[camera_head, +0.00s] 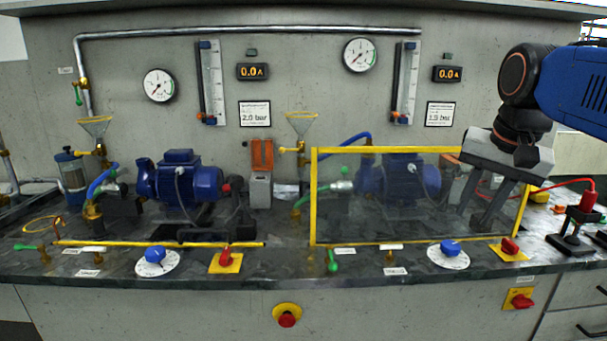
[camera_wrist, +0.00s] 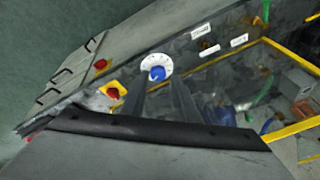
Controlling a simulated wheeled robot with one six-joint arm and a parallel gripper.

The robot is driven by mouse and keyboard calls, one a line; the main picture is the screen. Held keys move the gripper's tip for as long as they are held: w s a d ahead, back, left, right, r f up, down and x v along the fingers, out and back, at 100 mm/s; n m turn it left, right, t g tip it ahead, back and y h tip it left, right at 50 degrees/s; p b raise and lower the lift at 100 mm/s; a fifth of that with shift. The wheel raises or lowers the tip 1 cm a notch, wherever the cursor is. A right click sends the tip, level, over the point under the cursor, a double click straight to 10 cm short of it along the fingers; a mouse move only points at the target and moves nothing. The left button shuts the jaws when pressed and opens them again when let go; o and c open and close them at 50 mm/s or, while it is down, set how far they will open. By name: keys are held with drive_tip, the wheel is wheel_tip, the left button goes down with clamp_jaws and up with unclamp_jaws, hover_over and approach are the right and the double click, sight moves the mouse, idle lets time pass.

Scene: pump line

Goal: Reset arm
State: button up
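My gripper (camera_head: 473,215) is at the right in the head view, in front of the right yellow-framed clear guard (camera_head: 375,150). Its two dark fingers point down and are apart, with nothing between them. In the wrist view the fingers of my gripper (camera_wrist: 158,88) also show apart. Beyond them lie a blue knob (camera_wrist: 157,73) on a white dial and a red switch (camera_wrist: 112,93) on a yellow plate. The blue knob (camera_head: 450,247) and the red switch (camera_head: 510,246) are on the bench's front edge below my gripper in the head view.
A blue pump (camera_head: 180,180) stands at the left; its yellow-edged guard (camera_head: 160,243) appears lowered. Another pump (camera_head: 400,178) is behind the right guard. Two gauges and two 0.0 A displays are on the back panel. A red-topped stand (camera_head: 585,205) is at the far right.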

drive_tip(key=s+a+f+n, duration=0.1)
drive_tip(key=s+f+n, duration=0.1)
drive_tip(key=s+f, duration=0.2)
drive_tip(key=s+a+f+n, duration=0.1)
drive_tip(key=s+f, duration=0.3)
drive_tip(key=f, duration=0.7)
drive_tip(key=s+a+f+n+t, duration=0.1)
drive_tip(key=s+f+n, duration=0.2)
drive_tip(key=s+f, duration=0.2)
wheel_tip(320, 180, down, 2)
drive_tip(key=shift+a+f+n, duration=0.25)
drive_tip(key=shift+a+n, duration=0.1)
drive_tip(key=shift+n, duration=0.05)
drive_tip(key=shift+o, duration=0.4)
